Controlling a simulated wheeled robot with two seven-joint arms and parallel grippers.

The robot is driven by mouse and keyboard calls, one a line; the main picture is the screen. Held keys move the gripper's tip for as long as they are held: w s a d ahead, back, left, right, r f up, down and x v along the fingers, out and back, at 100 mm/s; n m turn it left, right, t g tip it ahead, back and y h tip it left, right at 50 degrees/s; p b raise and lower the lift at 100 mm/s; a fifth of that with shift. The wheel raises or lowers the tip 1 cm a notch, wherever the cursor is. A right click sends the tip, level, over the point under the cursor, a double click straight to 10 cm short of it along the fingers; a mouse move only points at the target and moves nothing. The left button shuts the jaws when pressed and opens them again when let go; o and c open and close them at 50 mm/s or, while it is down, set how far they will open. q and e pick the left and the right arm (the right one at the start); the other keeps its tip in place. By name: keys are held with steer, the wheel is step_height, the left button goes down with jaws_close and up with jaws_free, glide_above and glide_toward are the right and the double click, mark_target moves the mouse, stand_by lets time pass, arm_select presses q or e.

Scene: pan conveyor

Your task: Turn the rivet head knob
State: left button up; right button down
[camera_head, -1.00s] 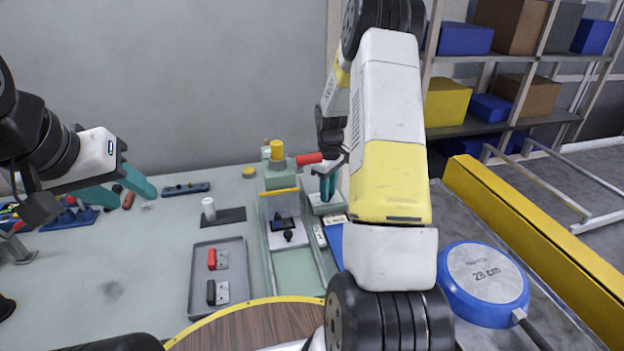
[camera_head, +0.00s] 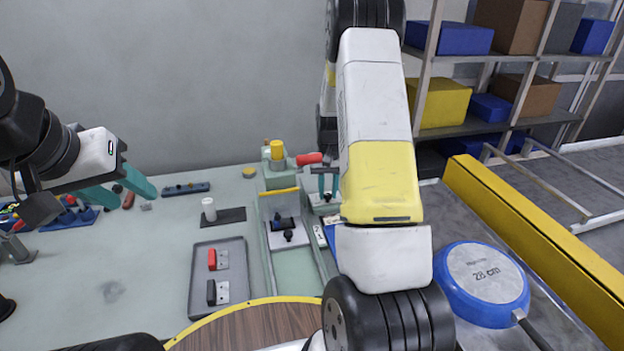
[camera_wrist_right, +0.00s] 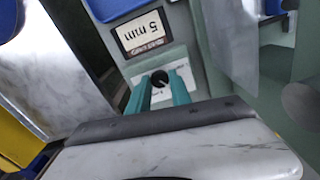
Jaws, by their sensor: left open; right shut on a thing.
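The rivet head knob (camera_wrist_right: 160,78) is a small round black knob on a pale plate, seen between my right fingertips in the right wrist view. My right gripper (camera_wrist_right: 160,92) is shut on it, with one teal finger on each side. In the head view my right gripper (camera_head: 328,186) is at the small grey-green box right of the press, partly behind my forearm, and the knob is hidden there. My left gripper (camera_head: 122,184) is open and empty above the left side of the table.
A red handle (camera_head: 309,159) sticks out close to my right gripper. A grey tray (camera_head: 234,248) with red and black handles, and a blue pan (camera_head: 483,285), are nearby.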

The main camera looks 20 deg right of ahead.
mark_target(328, 195)
steer(key=shift+m, duration=0.5)
steer(key=c, duration=1.2)
jaws_free()
steer(key=shift+r, duration=0.1)
step_height(328, 195, up, 8)
steer(key=shift+f, duration=0.15)
